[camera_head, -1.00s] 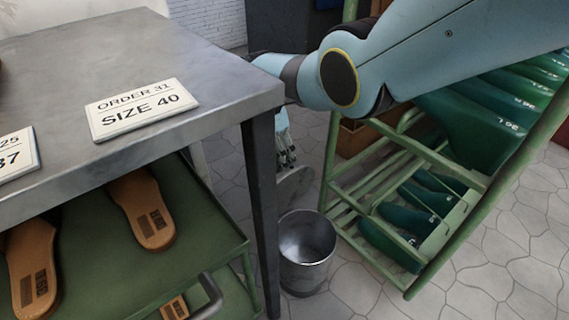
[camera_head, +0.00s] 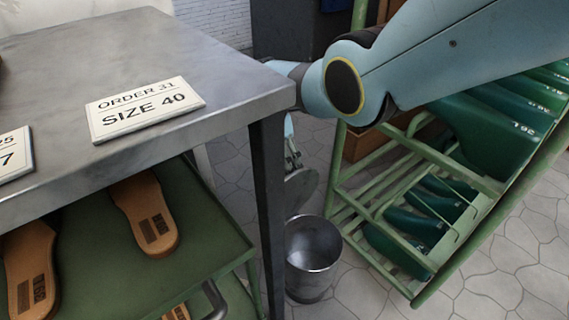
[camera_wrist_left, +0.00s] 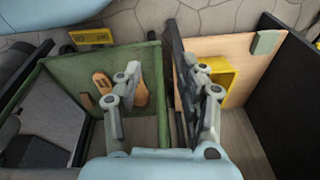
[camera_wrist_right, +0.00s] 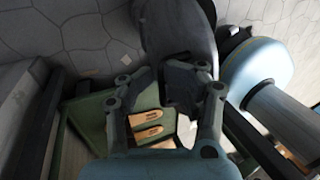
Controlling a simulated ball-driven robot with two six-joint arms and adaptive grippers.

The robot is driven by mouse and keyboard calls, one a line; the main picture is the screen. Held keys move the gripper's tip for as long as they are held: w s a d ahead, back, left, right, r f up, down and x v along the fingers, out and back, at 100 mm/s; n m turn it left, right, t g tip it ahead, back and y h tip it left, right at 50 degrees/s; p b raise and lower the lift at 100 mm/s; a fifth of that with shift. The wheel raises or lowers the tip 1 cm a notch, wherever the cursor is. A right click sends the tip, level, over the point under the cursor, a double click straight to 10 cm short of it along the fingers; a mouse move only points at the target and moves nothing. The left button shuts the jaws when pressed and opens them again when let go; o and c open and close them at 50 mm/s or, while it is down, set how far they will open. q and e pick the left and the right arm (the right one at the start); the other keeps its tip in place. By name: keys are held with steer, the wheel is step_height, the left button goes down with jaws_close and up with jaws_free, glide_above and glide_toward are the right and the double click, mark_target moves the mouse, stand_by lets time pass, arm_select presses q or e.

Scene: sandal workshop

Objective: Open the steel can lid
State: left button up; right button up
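The steel can (camera_head: 313,262) stands on the floor right of the table leg, its mouth open to view. Its round lid (camera_head: 301,188) stands steeply tilted above the can's back rim. My right gripper (camera_head: 293,163) reaches down behind the table corner, its fingers just above or at the lid's upper edge. In the right wrist view its fingertips (camera_wrist_right: 162,84) are close together, below a dark round shape that may be the lid; whether they grip it is unclear. My left gripper (camera_wrist_left: 160,72) shows only in its wrist view, open and empty.
The metal table (camera_head: 150,60) with order cards fills the left. A green trolley (camera_head: 110,270) with sandals stands under it. Tiled floor is clear at the lower right.

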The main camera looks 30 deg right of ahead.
steer(key=shift+o, duration=0.5)
steer(key=shift+f, duration=0.1)
steer(key=shift+w+r, duration=0.15)
steer(key=shift+r, duration=0.05)
steer(key=v, duration=1.1)
steer(key=shift+r, duration=0.4)
steer(key=shift+w, duration=0.1)
